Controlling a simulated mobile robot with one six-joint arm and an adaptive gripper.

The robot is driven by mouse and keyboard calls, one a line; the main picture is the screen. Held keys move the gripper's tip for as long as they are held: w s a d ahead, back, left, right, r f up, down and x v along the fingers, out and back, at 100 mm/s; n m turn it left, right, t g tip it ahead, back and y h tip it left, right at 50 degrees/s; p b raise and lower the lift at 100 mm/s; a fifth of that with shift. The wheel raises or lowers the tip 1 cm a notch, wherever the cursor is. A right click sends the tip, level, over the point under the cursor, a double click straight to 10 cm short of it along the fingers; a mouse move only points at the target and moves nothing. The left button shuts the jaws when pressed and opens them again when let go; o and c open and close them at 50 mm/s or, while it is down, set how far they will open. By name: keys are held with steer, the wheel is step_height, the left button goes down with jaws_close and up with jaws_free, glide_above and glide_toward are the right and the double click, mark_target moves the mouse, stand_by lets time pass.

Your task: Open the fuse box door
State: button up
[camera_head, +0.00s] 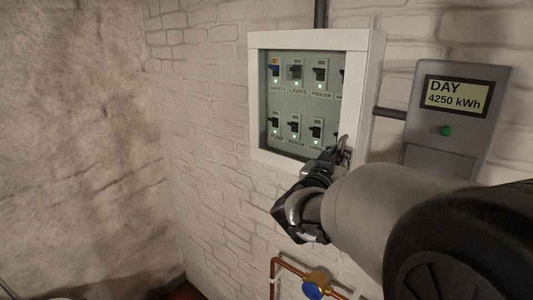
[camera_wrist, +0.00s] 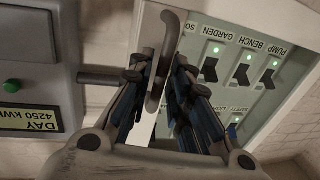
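The fuse box (camera_head: 372,90) hangs on the brick wall with a white frame. Its door front (camera_head: 262,100) appears closed, and rows of breakers with green lights show within the frame. A curved metal handle (camera_wrist: 170,38) stands at the door's edge in the wrist view; in the head view it is at the lower right of the box, partly hidden by my gripper (camera_head: 334,158). In the wrist view my gripper (camera_wrist: 163,66) has its fingers apart, one on each side of the handle. Firm contact with the handle cannot be made out.
A grey electricity meter (camera_head: 455,120) reading DAY 4250 kWh is on the wall right of the box, joined by a dark conduit (camera_head: 389,113). Copper pipe with a blue-handled valve (camera_head: 316,284) runs below. The wall left of the box is clear.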

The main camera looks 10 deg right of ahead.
steer(key=shift+w+d, duration=0.2)
steer(key=shift+c, duration=0.3)
jaws_close()
stand_by(0.3)
